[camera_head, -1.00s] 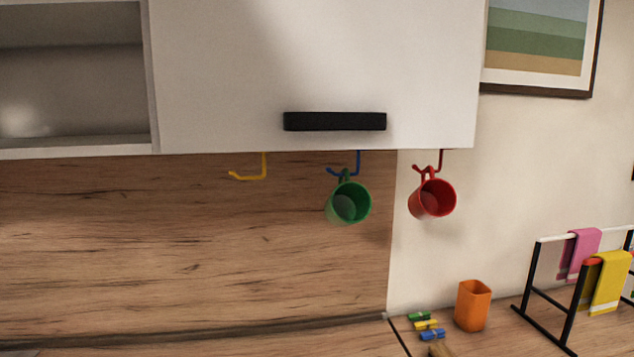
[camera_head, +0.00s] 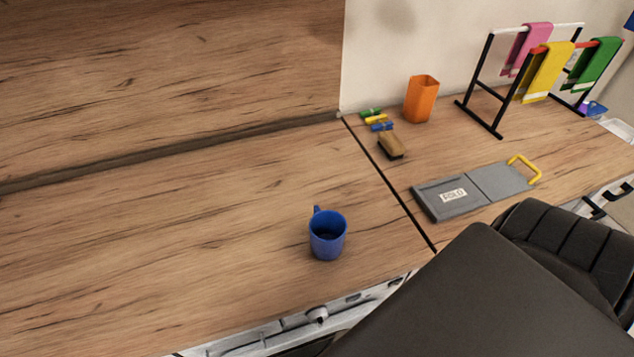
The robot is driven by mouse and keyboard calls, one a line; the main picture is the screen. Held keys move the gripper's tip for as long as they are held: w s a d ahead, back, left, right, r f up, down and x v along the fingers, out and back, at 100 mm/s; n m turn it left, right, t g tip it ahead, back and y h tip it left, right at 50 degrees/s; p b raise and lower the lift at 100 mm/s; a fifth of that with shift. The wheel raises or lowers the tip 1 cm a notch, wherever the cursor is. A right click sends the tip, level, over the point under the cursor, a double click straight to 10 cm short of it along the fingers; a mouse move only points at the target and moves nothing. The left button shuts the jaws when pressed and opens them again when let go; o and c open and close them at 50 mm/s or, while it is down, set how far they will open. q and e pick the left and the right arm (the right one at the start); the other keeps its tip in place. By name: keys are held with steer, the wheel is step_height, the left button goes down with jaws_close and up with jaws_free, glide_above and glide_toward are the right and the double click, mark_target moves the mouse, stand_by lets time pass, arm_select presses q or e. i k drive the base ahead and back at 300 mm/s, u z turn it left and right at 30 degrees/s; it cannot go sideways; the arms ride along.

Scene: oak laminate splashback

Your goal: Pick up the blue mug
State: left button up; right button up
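The blue mug (camera_head: 328,236) stands upright on the wooden counter (camera_head: 180,240), near its front edge and left of the dark seam. Its handle points up and slightly left, toward the back of the counter. Nothing touches the mug. Neither of my grippers shows in the head view, so I cannot see their state.
Right of the seam lie a grey folding board (camera_head: 475,190) with a yellow handle, a brown brush-like block (camera_head: 391,146) and several small coloured clips (camera_head: 376,119). An orange cup (camera_head: 421,99) and a towel rack (camera_head: 488,85) stand behind. The counter left of the mug is clear.

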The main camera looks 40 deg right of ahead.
mark_target(328, 228)
steer(key=u, duration=0.05)
steer(key=k, duration=0.15)
steer(key=z, duration=1.1)
